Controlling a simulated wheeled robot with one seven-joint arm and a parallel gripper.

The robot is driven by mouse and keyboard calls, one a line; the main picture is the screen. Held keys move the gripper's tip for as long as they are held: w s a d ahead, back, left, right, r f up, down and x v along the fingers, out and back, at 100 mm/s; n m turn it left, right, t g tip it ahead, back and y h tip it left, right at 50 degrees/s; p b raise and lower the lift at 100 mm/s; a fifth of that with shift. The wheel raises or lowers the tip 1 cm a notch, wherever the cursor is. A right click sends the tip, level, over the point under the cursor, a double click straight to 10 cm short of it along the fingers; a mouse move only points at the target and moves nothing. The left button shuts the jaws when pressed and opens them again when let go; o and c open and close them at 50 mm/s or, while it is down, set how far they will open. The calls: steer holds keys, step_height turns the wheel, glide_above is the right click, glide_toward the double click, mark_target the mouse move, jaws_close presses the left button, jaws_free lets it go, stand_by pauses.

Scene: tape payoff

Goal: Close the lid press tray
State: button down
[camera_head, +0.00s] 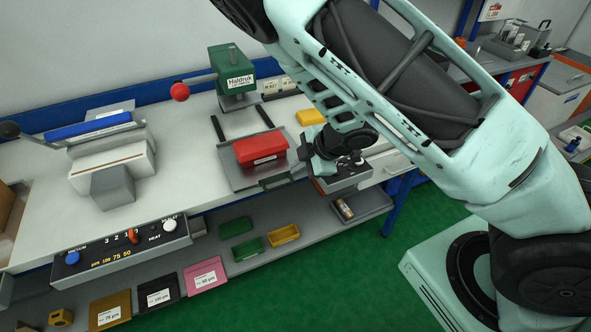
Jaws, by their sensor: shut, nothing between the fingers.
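The lid press (235,75) is green, labelled Haldruk, with a red-knobbed lever, and stands at the back of the bench. Its grey tray (238,180) lies out in front of it, at the bench's front edge, beyond two dark rails (217,128). A red block (262,149) with a white label sits on the tray. My gripper (308,156) is shut and empty, just right of the red block and close to the tray's right front corner. I cannot tell whether it touches the tray. My gripper and wrist partly hide that corner.
A yellow box (311,117) lies on the bench behind my wrist. A blue-topped sealer (105,150) stands at the left, above a control panel (122,245). A lower shelf (330,218) holds green and yellow bins. An open drawer (347,178) is right of the tray.

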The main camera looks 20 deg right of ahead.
mark_target(282, 177)
steer(key=p+x, duration=0.1)
steer(key=x, duration=0.7)
steer(key=shift+w, duration=0.1)
